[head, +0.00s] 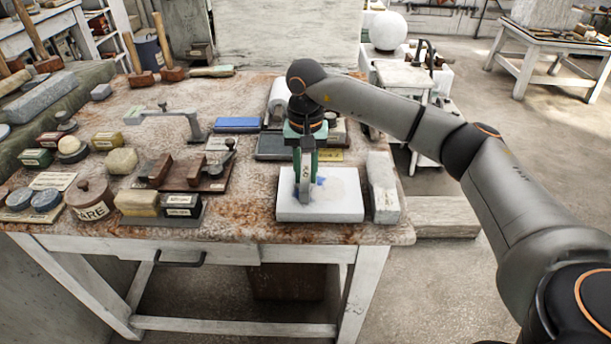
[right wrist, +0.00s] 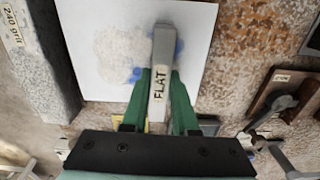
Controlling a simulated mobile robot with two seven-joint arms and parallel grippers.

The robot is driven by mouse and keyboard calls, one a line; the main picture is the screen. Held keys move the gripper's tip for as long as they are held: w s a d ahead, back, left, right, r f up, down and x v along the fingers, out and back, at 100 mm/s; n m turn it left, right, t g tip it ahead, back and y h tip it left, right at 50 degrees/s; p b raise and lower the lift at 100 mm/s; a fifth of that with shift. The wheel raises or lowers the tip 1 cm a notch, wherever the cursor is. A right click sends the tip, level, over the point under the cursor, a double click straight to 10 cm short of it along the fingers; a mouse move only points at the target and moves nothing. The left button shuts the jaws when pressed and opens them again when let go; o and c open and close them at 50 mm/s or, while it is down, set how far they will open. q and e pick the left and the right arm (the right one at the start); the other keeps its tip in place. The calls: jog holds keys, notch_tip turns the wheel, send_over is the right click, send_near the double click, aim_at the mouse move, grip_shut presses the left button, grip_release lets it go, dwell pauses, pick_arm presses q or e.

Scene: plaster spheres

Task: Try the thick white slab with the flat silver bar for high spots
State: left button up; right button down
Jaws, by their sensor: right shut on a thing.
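The thick white slab (head: 335,207) lies flat near the front right of the stained table. It also shows in the right wrist view (right wrist: 110,30), with blue patches and a pale speckled, greyish area on its top. The flat silver bar (right wrist: 162,70), marked FLAT, is between the green fingers of my right gripper (right wrist: 160,95), which is shut on it. In the head view the bar (head: 304,188) hangs down from the gripper (head: 304,155) over the slab's left part, beside a blue patch. I cannot tell whether it touches the slab. My left gripper is not in view.
A grey block (head: 383,187), marked 240 grit in the right wrist view (right wrist: 40,60), stands close to the slab's right side. A wooden stand (head: 190,172) and a lidded jar (head: 92,202) are to the left. A blue flat block (head: 237,125) lies behind.

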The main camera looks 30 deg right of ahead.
jog(key=shift+w+d, duration=0.6)
jog(key=shift+w, duration=0.3)
jog(key=shift+s+a+p, duration=0.2)
jog(key=shift+s+a, duration=0.4)
jog(key=shift+s, duration=0.3)
jog(key=shift+s+a+p, duration=0.15)
jog(key=shift+s+a, duration=0.45)
jog(key=shift+s, duration=0.3)
jog(key=shift+w+d+b, duration=0.2)
jog(key=shift+w+d, duration=0.4)
jog(key=shift+w, duration=0.35)
jog(key=shift+w+d+b, duration=0.15)
jog(key=shift+w+d, duration=0.45)
jog(key=shift+w, duration=0.3)
jog(key=shift+s+a+r+p, duration=0.35)
jog(key=shift+s+r+p, duration=0.2)
jog(key=shift+r+p, duration=0.05)
jog(key=shift+s+a+r, duration=0.15)
jog(key=shift+s+a, duration=0.1)
jog(key=shift+s, duration=0.15)
